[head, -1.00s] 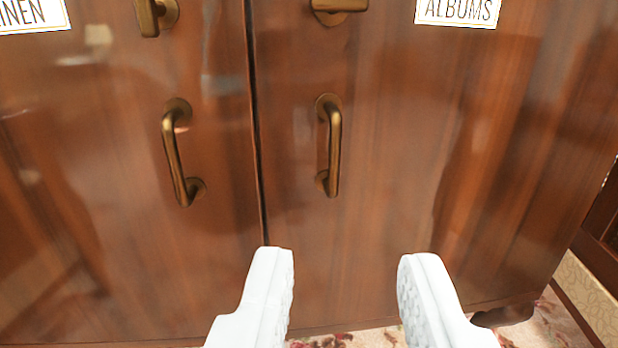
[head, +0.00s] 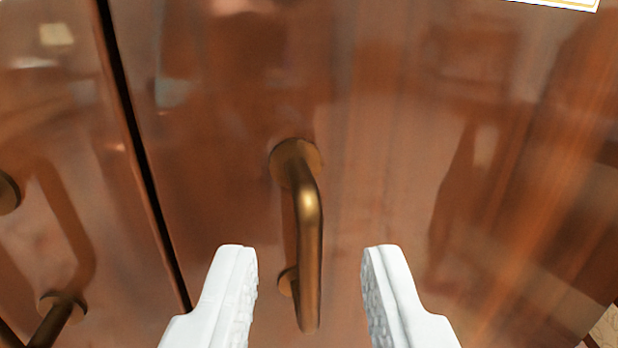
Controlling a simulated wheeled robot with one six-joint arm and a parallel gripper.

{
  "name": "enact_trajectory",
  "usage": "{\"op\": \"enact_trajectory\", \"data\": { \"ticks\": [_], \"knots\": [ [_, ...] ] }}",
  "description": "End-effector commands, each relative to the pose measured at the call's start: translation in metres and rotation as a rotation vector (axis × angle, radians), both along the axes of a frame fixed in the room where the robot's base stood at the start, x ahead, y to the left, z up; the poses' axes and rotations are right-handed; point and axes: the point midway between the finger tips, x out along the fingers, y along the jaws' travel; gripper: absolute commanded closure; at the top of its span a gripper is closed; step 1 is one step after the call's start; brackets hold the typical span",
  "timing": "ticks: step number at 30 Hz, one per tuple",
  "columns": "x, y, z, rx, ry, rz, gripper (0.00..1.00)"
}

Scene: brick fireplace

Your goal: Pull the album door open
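The album door (head: 400,130) is a glossy brown wooden panel filling the middle and right of the view. It looks closed, with a narrow dark gap along its left edge. Its brass bar handle (head: 309,235) stands upright in the middle. My gripper (head: 309,270) is open, with one white finger on each side of the handle's lower part. Neither finger appears to touch the bar. How far the fingertips are from the door is hard to tell. Only the lower edge of the white label shows at the top right.
The left door (head: 60,130) is beside the gap, with its own brass handle (head: 58,320) partly cut off at the lower left. A small patch of patterned pale surface (head: 606,328) shows at the lower right corner.

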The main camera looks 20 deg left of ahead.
Motion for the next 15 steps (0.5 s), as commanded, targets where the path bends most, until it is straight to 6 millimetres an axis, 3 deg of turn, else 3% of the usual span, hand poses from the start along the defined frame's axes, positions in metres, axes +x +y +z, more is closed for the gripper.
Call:
{"op": "enact_trajectory", "data": {
  "ticks": [6, 15],
  "knots": [
    [0.023, 0.009, 0.0, 0.0, 0.0, 0.0, 0.69],
    [0.029, 0.012, 0.0, 0.0, 0.001, 0.0, 0.69]
  ]
}}
